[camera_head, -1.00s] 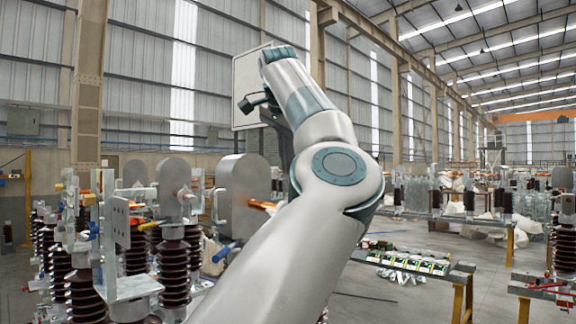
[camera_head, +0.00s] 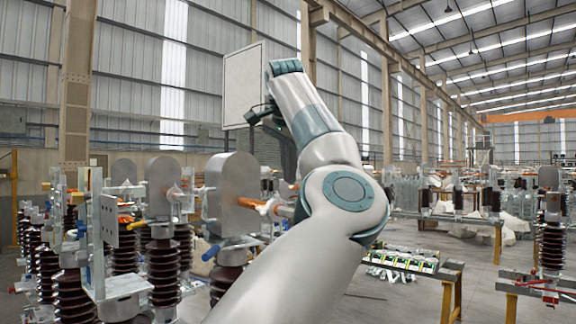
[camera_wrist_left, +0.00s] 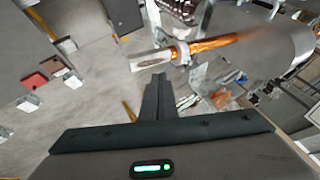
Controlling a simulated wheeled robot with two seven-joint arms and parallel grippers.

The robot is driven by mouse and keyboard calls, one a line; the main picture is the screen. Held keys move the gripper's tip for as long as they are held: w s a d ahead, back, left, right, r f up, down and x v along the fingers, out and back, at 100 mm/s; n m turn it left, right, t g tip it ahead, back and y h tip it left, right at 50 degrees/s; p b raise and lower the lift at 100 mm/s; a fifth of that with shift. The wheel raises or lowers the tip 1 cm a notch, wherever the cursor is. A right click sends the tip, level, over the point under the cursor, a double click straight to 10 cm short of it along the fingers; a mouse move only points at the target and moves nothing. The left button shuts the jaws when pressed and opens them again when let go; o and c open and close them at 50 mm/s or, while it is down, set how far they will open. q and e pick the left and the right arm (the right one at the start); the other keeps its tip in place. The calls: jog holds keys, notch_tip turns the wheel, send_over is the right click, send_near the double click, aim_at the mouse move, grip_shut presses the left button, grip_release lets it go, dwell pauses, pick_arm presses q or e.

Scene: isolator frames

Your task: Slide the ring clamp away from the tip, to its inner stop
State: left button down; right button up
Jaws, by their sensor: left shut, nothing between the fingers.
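An orange-copper rod (camera_wrist_left: 215,43) runs out from a large grey rounded housing (camera_wrist_left: 268,30) in the left wrist view. A pale ring clamp (camera_wrist_left: 183,53) sits around it near the silver forked tip (camera_wrist_left: 150,60). In the head view the rod (camera_head: 250,203) leaves the grey housing (camera_head: 232,180), with a pale ring (camera_head: 270,207) on it; the tip end is partly covered by my arm. My left gripper (camera_wrist_left: 157,80) is shut and empty, just below the tip in the wrist view and apart from it. In the head view my arm hides its fingers. My right gripper is out of view.
Brown ribbed insulators (camera_head: 163,270) with metal plates crowd the left. A table with green-and-white parts (camera_head: 405,262) stands right of my arm. More insulators (camera_head: 552,245) stand at far right. Open floor lies between them.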

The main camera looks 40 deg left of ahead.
pick_arm(q)
jog(key=p+x, duration=0.2)
jog(key=x, duration=0.4)
jog(key=shift+a, duration=0.1)
jog(key=shift+w+a+f+p, duration=0.15)
jog(key=shift+w+a+p, duration=0.2)
jog(key=shift+a+p, duration=0.25)
jog(key=shift+w+a+f+p, duration=0.1)
jog(key=shift+w+a+p, duration=0.25)
jog(key=shift+a+p, duration=0.25)
jog(key=shift+w+a+f+p, duration=0.1)
jog(key=shift+a+p, duration=0.25)
jog(key=shift+a, duration=0.5)
jog(key=shift+w, duration=0.1)
